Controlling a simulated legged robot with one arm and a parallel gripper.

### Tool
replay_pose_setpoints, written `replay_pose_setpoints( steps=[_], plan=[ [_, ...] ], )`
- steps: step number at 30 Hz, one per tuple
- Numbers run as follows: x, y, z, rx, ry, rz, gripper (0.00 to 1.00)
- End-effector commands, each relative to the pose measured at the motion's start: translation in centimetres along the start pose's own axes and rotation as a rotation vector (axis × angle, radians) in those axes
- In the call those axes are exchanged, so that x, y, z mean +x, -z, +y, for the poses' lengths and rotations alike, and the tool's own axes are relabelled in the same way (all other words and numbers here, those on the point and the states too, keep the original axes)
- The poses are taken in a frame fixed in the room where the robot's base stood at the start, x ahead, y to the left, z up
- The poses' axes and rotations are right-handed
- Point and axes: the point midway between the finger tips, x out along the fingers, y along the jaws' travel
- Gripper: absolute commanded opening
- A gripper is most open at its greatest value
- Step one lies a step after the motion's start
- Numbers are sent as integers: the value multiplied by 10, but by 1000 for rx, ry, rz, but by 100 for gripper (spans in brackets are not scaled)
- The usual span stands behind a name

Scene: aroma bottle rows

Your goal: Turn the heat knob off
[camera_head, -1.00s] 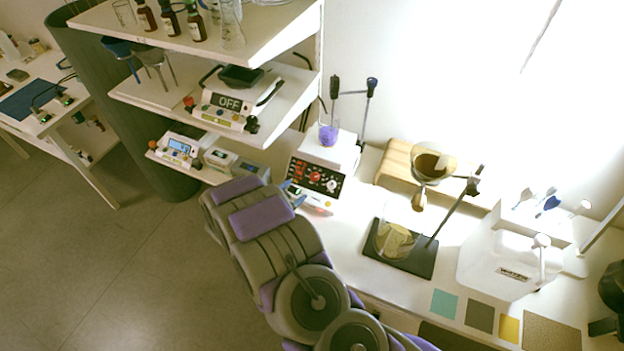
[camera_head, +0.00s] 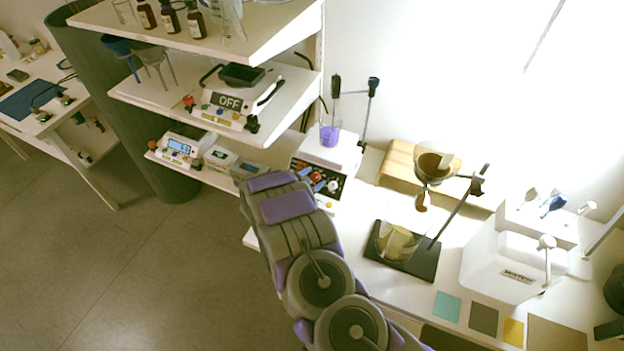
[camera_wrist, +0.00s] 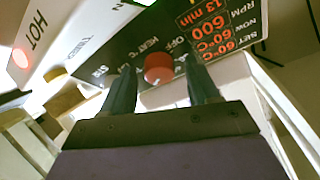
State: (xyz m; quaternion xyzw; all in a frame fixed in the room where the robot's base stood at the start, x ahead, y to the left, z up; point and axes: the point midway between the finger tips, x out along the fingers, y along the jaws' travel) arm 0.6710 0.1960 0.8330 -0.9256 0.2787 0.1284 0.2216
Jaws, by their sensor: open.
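The heat knob (camera_wrist: 158,66) is a round red knob on a dark panel, with HEAT °C and OFF lettering beside it in the wrist view, upside down. My gripper (camera_wrist: 160,76) is open, its two dark fingers on either side of the knob; I cannot tell whether they touch it. The panel belongs to a white stirrer hotplate (camera_head: 337,152) on the bench, and in the head view my gripper (camera_head: 322,184) partly covers that panel. The red display (camera_wrist: 208,22) reads 600 RPM, 60 °C and 13 min. A red light (camera_wrist: 20,58) glows beside HOT lettering.
A beaker of purple liquid (camera_head: 329,135) stands on the hotplate, with a stand behind. A dripper stand (camera_head: 457,212) with a glass beaker is to the right. A shelf (camera_head: 283,100) with a scale overhangs on the left. Small devices (camera_head: 221,158) sit left of the hotplate.

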Motion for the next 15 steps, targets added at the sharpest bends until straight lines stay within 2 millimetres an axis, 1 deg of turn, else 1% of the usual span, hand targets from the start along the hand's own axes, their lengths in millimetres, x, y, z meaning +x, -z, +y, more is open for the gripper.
replay_pose_setpoints(
  steps=[2,15],
  plan=[
    [0,0,0,0,0,0,58],
    [0,0,0,0,0,0,16]
  ],
)
